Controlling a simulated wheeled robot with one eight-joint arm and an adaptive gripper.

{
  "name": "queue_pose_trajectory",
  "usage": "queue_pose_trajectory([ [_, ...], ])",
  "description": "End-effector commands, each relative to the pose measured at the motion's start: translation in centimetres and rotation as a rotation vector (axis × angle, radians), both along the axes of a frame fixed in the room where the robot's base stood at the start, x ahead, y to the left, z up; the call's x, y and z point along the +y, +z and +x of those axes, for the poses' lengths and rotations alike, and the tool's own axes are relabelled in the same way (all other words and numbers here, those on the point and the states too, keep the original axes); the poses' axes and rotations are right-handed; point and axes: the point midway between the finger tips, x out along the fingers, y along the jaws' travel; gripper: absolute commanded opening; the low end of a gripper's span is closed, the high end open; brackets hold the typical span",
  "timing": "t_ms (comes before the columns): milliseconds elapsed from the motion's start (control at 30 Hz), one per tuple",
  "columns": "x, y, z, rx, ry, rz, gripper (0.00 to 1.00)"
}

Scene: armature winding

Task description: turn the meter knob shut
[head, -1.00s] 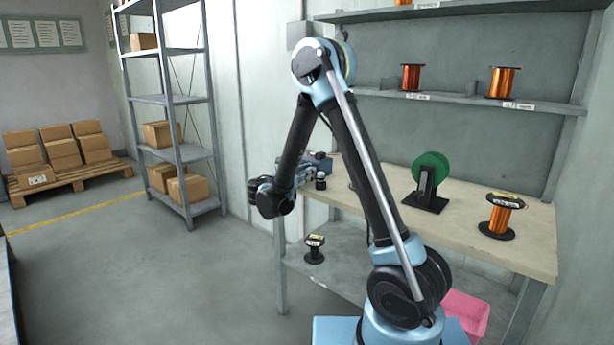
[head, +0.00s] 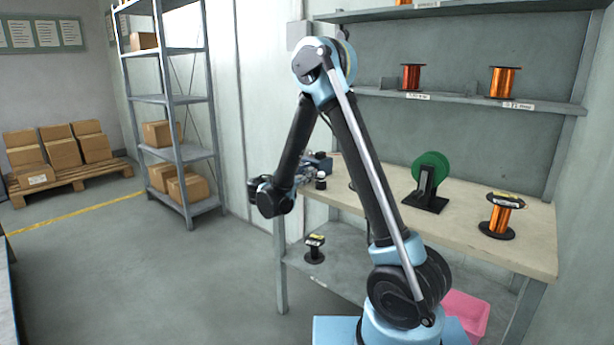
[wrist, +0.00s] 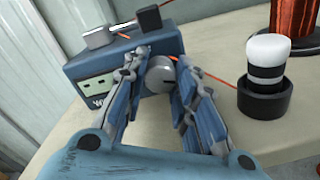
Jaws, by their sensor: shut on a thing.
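The meter (wrist: 90,72) is a blue box with a pale display on its front, standing on the bench at the upper left of the wrist view. Its round grey knob (wrist: 160,76) faces my gripper. My gripper (wrist: 160,66) has a finger on each side of the knob and is shut on it. The contact faces of the fingers are partly hidden. In the head view the meter (head: 320,163) is small at the bench's left end, partly hidden by my arm.
A white-topped black post (wrist: 266,68) stands right of my gripper, with a copper spool (wrist: 301,25) behind. An orange wire (wrist: 208,74) runs near the meter. On the bench (head: 465,232) stand a green spool (head: 431,170) and another copper spool (head: 500,214).

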Motion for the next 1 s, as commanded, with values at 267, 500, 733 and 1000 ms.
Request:
queue_pose_trajectory([
  [267,-0.14,-0.05,-0.10,0.002,-0.003,0.000,0.44],
  [500,-0.09,-0.06,-0.07,0.003,-0.002,0.000,0.47],
  [733,-0.06,-0.08,-0.05,0.028,-0.001,-0.034,0.47],
  [1000,-0.03,-0.06,-0.02,0.154,-0.001,-0.195,0.47],
])
